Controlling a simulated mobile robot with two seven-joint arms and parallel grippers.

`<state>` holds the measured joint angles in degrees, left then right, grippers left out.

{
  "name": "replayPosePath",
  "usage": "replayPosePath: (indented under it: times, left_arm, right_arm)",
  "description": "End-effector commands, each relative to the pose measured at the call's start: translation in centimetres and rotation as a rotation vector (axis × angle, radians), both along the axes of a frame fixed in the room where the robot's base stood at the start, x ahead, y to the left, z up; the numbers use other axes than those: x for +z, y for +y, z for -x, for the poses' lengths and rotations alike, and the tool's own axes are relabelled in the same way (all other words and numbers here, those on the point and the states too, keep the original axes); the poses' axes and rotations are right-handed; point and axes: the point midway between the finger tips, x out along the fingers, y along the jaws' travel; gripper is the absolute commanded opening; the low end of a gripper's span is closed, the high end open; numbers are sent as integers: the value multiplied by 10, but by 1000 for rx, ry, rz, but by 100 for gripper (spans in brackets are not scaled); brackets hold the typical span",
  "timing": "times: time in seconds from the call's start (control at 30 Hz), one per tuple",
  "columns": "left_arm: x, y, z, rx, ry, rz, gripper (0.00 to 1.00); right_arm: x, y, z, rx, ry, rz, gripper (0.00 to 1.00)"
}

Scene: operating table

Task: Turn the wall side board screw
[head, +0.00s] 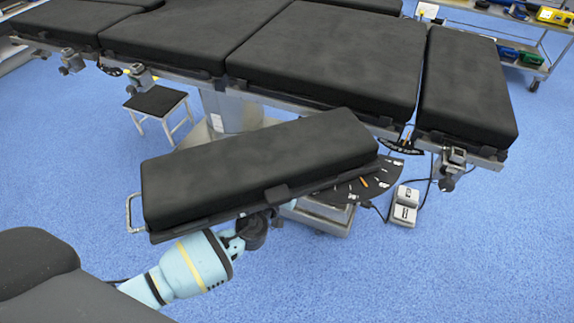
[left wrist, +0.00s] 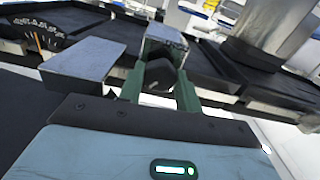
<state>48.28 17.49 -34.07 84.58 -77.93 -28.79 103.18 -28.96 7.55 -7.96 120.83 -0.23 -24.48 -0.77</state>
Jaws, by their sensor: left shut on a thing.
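The black padded side board (head: 260,165) is swung out at an angle from the operating table (head: 325,60). A dark screw knob (head: 254,232) sits under its near edge. My left gripper (head: 240,237) reaches up to this knob from the lower left, below the board. In the left wrist view, the green fingers of my left gripper (left wrist: 159,90) are on either side of the dark knob (left wrist: 160,72) and shut on it. The knob's far side is hidden. My right gripper is in neither view.
A black angle scale (head: 372,184) with an orange pointer lies beside the board's right end. A foot pedal (head: 404,205) with cables is on the blue floor. A stool (head: 157,104) and a cart (head: 520,60) stand farther back. The floor at lower right is clear.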

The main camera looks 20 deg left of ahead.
Motion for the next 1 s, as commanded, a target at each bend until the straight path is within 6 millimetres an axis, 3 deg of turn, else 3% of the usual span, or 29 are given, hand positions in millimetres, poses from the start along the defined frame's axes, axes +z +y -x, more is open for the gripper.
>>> replayPosePath:
  times: [0.37,1.0]
  left_arm:
    - [-1,0,0,-1,-5,-111,11]
    - [-1,0,0,2,-23,-684,11]
  right_arm:
    - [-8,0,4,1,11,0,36]
    - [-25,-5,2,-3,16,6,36]
